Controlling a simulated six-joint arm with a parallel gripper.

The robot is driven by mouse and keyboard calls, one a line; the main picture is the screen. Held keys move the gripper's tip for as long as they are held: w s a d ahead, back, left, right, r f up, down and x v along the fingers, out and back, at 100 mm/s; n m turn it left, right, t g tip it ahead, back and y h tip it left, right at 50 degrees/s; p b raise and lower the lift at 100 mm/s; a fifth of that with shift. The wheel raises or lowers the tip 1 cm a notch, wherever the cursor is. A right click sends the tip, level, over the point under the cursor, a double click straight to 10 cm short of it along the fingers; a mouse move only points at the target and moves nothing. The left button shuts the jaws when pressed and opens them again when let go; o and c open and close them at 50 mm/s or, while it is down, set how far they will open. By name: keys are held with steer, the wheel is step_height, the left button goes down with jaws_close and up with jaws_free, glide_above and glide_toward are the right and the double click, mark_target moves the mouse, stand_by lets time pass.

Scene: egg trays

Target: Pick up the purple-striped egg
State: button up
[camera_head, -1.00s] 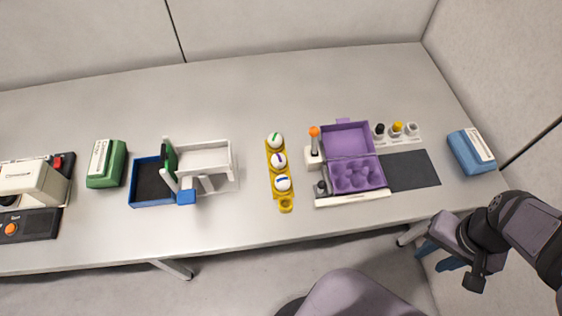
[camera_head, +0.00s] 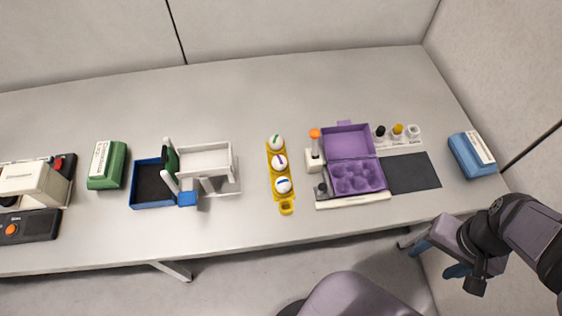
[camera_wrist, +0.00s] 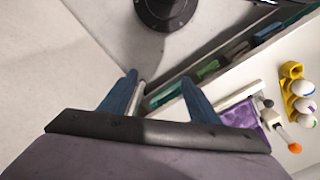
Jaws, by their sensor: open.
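The purple-striped egg (camera_head: 279,161) is white with a purple band and sits in the middle of a yellow egg tray (camera_head: 287,208). A green-striped egg (camera_head: 276,142) sits behind it and a blue-striped egg (camera_head: 283,185) in front. My gripper (camera_head: 436,262) is open and empty, off the table's front right edge, far right of the eggs. Its two blue fingers (camera_wrist: 160,80) are apart in the wrist view. There the purple-striped egg (camera_wrist: 305,105) shows small at the right edge, between the other two.
Right of the eggs stand an orange-topped tool (camera_head: 315,135) and an open purple egg box (camera_head: 346,138). A white frame (camera_head: 235,163) with a blue tray (camera_head: 150,207) stands left. The table between frame and eggs is clear. A chair (camera_head: 360,300) stands in front.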

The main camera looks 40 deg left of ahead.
steer(key=w+a+r, duration=0.1)
steer(key=w+a, duration=0.7)
steer(key=a, duration=0.1)
steer(key=m+t, duration=0.1)
steer(key=m, duration=0.1)
glide_above(279, 159)
steer(key=s, duration=0.1)
step_height(279, 159, down, 2)
steer(key=shift+d+f, duration=0.1)
steer(key=shift+f, duration=0.1)
steer(key=shift+w+f+p, duration=0.15)
steer(key=shift+f+p, duration=0.35)
steer(key=shift+f, duration=0.7)
steer(key=shift+w+f+p, duration=0.2)
steer(key=shift+f+p, duration=0.25)
steer(key=shift+f, duration=0.8)
steer(key=shift+w+f+p, duration=0.15)
steer(key=shift+f+p, duration=0.35)
steer(key=shift+f, duration=0.7)
steer(key=c, duration=0.8)
